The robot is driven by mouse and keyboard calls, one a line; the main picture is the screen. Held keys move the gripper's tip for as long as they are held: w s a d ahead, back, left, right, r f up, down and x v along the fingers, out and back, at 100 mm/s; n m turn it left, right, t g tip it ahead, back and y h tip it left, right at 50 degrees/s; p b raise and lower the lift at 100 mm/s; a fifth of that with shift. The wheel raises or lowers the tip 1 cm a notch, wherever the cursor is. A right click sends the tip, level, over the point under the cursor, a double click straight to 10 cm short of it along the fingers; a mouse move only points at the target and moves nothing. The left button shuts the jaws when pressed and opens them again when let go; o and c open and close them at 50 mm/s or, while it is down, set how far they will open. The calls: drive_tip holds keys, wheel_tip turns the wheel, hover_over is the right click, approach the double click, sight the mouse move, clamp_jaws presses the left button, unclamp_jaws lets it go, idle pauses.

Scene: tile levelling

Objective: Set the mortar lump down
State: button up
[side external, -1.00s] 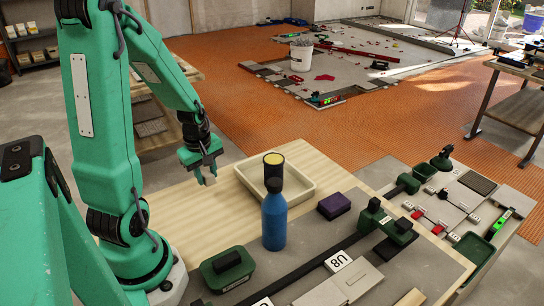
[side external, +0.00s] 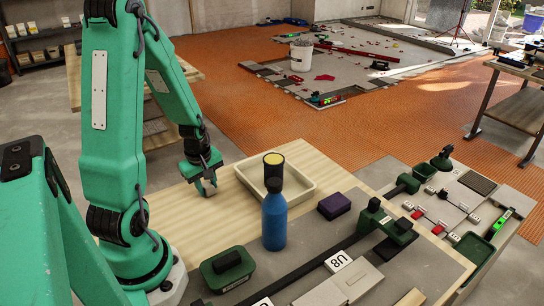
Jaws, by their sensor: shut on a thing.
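My gripper (side external: 203,183) is at the left end of the pale wooden bench (side external: 180,208), pointing down and to the left of the cream tray. It is shut on the mortar lump, a small greyish piece (side external: 210,188) that shows only in part between the fingers. The lump is low over the bare wood; I cannot tell whether it touches the bench. The fingers hide most of it.
The shallow cream tray (side external: 304,194) is right of my gripper. A blue bottle (side external: 274,222) stands in front of it. Bare wood surrounds my gripper.

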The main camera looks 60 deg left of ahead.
sight(205, 189)
drive_tip(key=shift+f, duration=0.1)
drive_tip(key=o, duration=1)
drive_tip(key=shift+s+d+r, duration=0.15)
drive_tip(key=shift+s+r, duration=0.05)
drive_tip(key=shift+r, duration=1.8)
drive_tip(key=shift+s+d+r, duration=0.15)
drive_tip(key=shift+r, duration=1.9)
drive_tip(key=shift+s+d+r, duration=0.15)
drive_tip(key=shift+s+r, duration=0.05)
drive_tip(key=shift+r, duration=1.8)
drive_tip(key=shift+d, duration=0.1)
